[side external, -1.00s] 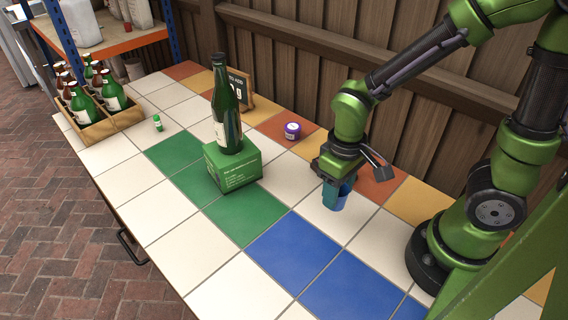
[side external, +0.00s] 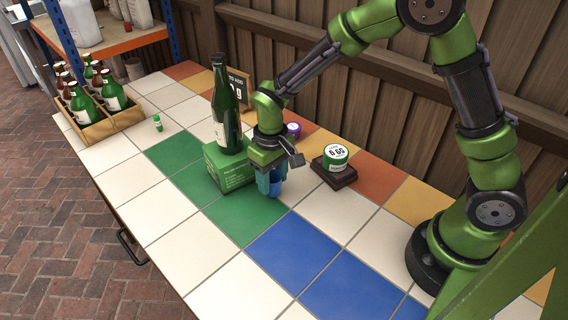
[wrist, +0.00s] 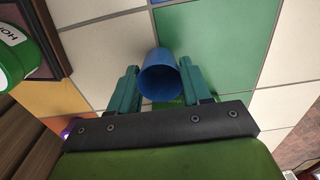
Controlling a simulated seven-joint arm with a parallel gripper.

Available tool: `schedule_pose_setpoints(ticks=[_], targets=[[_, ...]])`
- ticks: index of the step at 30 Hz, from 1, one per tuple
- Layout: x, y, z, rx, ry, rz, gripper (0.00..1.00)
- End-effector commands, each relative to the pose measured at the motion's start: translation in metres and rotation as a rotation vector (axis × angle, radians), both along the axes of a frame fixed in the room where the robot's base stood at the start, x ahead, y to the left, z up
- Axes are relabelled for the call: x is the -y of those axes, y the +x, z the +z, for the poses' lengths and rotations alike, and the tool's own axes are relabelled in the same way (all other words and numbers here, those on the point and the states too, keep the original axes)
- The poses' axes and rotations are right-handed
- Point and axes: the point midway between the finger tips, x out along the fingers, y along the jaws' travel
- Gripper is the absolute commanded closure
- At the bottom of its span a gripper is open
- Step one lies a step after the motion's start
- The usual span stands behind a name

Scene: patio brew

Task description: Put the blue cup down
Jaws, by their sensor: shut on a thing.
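The blue cup (side external: 275,187) is between the fingers of my gripper (side external: 270,182), low over the green and white tiles, just right of the green box. In the wrist view the blue cup (wrist: 160,75) sits between the two teal fingertips of my gripper (wrist: 160,88), its round opening facing the camera. My gripper is shut on the cup. I cannot tell whether the cup's base touches the tiles.
A green box (side external: 230,168) with a dark green bottle (side external: 226,115) on it stands close left. A scale (side external: 334,172) with a green-rimmed round object lies to the right. A purple-lidded jar (side external: 293,130) is behind. Green and blue tiles in front are clear.

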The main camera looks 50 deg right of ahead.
Motion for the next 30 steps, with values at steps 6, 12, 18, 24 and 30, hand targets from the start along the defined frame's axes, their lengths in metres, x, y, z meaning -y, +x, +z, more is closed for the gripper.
schedule_pose_setpoints(ticks=[6, 12, 18, 24, 30], targets=[[0.000, 0.000, -0.009, 0.000, 0.001, -0.001, 0.80], [0.000, -0.001, -0.012, -0.001, 0.000, 0.000, 0.80], [0.000, 0.000, -0.012, 0.000, 0.001, 0.000, 0.26], [0.000, 0.000, -0.012, 0.000, 0.001, 0.000, 0.26], [0.000, 0.001, -0.002, 0.005, 0.002, 0.000, 0.26]])
